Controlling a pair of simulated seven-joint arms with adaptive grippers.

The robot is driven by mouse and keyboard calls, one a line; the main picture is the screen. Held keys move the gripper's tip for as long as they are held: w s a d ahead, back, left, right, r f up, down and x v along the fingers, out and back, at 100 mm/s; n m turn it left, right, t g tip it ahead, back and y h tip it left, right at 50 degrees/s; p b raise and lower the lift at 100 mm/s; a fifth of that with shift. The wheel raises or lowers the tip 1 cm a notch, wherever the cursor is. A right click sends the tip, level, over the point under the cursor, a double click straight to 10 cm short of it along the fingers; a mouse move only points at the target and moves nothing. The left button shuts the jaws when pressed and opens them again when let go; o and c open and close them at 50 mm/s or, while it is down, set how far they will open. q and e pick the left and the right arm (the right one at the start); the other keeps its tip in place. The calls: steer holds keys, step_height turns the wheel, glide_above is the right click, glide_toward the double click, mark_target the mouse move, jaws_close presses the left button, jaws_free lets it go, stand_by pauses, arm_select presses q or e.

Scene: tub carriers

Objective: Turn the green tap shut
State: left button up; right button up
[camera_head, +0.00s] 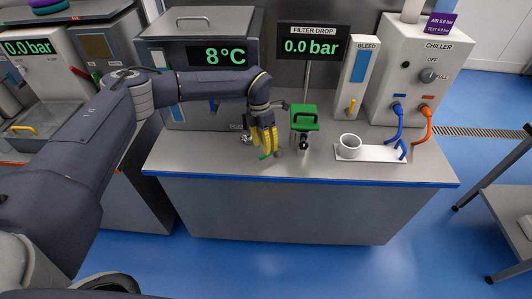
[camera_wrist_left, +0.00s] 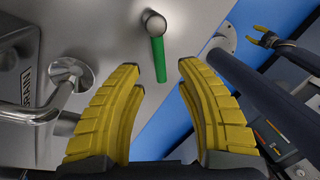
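The green tap handle (camera_wrist_left: 158,60) is a straight lever hanging from a round metal pivot on the grey steel worktop in the left wrist view. In the head view only a bit of green (camera_head: 264,156) shows beside my left fingertips. My left gripper (camera_head: 266,143) is above the worktop, yellow fingers pointing down. In the left wrist view my left gripper (camera_wrist_left: 160,75) is open, with the lever's lower end in line with the gap between the fingers. I see no contact. My right gripper (camera_wrist_left: 265,36) shows small at the upper right of that view, fingers apart and empty.
A filter housing with a green cap (camera_head: 305,117) stands close right of my left gripper. A bent metal pipe (camera_wrist_left: 62,88) is left of the fingers in the wrist view. A white mug (camera_head: 349,146) and the chiller (camera_head: 424,70) are farther right. The worktop's front strip is clear.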

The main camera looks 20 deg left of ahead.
arm_select(q)
steer(key=shift+s+d+f, duration=0.15)
steer(key=shift+f, duration=0.75)
steer(key=shift+s+d+f, duration=0.1)
steer(key=shift+f, duration=0.8)
steer(key=shift+c, duration=0.5)
jaws_close()
